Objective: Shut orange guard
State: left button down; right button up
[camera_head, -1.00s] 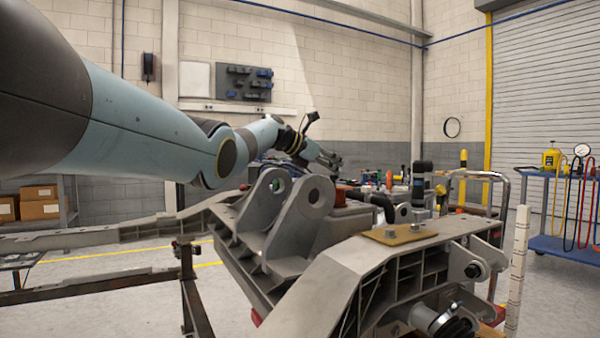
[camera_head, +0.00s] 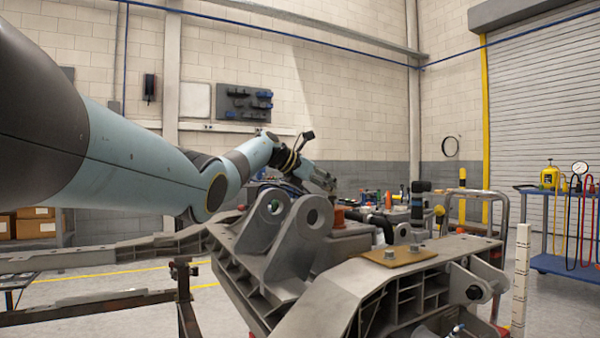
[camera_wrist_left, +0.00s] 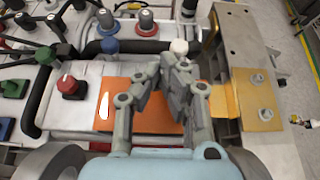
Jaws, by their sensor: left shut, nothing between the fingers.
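The orange guard (camera_wrist_left: 158,115) shows in the left wrist view as a flat orange panel with a white mark near its left end, lying over a light grey box. My left gripper (camera_wrist_left: 174,62) is shut and empty, its fingers over the panel and partly hiding it; contact cannot be told. In the head view my left gripper (camera_head: 325,182) is small, behind the grey chassis brackets. The guard cannot be made out clearly there. My right gripper is in neither view.
A red knob (camera_wrist_left: 70,86) stands just left of the panel, with grey-topped knobs beyond. A brass-coloured plate (camera_wrist_left: 256,98) is at right. In the head view the chassis (camera_head: 330,300) fills the near middle; a blue cart (camera_head: 570,246) stands at right.

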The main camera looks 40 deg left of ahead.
pick_arm(q)
jog(key=v, duration=1)
jog(key=shift+r, duration=0.3)
jog(key=shift+s, duration=0.1)
